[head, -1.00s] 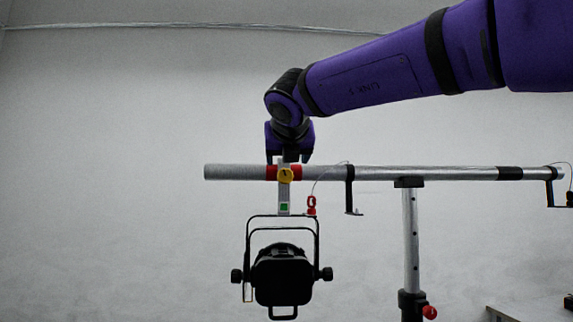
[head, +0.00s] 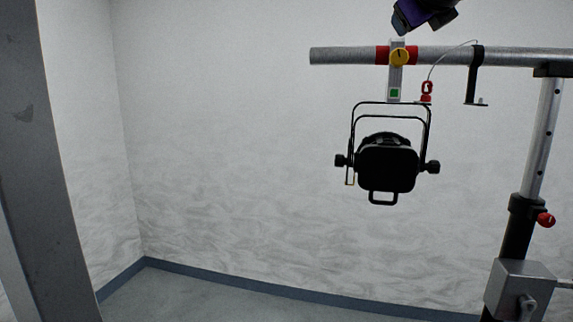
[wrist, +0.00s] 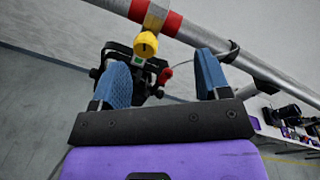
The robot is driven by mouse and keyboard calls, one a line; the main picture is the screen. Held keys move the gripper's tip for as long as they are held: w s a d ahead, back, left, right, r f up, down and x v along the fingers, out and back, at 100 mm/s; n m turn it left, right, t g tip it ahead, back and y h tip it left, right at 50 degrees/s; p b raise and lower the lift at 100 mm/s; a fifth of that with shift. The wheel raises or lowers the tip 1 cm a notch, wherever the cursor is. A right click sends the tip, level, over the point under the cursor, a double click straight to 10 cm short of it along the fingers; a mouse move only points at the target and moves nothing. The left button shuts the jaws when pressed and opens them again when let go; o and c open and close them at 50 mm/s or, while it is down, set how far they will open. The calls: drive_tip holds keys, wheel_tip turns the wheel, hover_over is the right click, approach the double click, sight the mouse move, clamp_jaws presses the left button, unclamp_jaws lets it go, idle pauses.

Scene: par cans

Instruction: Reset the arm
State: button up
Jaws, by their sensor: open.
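My gripper (wrist: 161,82) is open and empty in the wrist view, with its two blue fingers wide apart. In the head view only its lower end (head: 425,14) shows at the top edge, just above the pipe and a little right of the clamp. A black par can (head: 387,167) hangs in its yoke from a clamp (head: 395,83) with a yellow knob (head: 400,57). The clamp sits on the grey pipe (head: 345,56) between red bands. In the wrist view the yellow knob (wrist: 146,44) lies beyond the fingers, apart from them. The rest of my arm is out of the head view.
A red carabiner (head: 427,92) hangs on a thin cable from the pipe beside the clamp. A black bracket (head: 474,78) hangs farther right. A stand (head: 541,140) with a red knob holds the pipe. A grey post (head: 45,150) stands at the left.

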drive_tip(key=s+a+f+n+g+y, duration=0.15)
drive_tip(key=s+f+n+y, duration=0.25)
drive_tip(key=s+f+n, duration=0.55)
drive_tip(key=s+a+f+n+g+y, duration=0.15)
drive_tip(key=f+n+y, duration=0.35)
drive_tip(key=n, duration=0.9)
drive_tip(key=s+d+f+n+g+h, duration=0.3)
drive_tip(key=s+d+f+n+g, duration=0.1)
drive_tip(key=s+f, duration=0.3)
drive_tip(key=s+d+f+n+g+h, duration=0.2)
drive_tip(key=s+d+f+n+g, duration=0.2)
drive_tip(key=s+f, duration=0.4)
wheel_tip(320, 180, down, 4)
drive_tip(key=shift+d+r+h, duration=0.15)
drive_tip(key=shift+d+h, duration=0.1)
drive_tip(key=shift+h, duration=0.15)
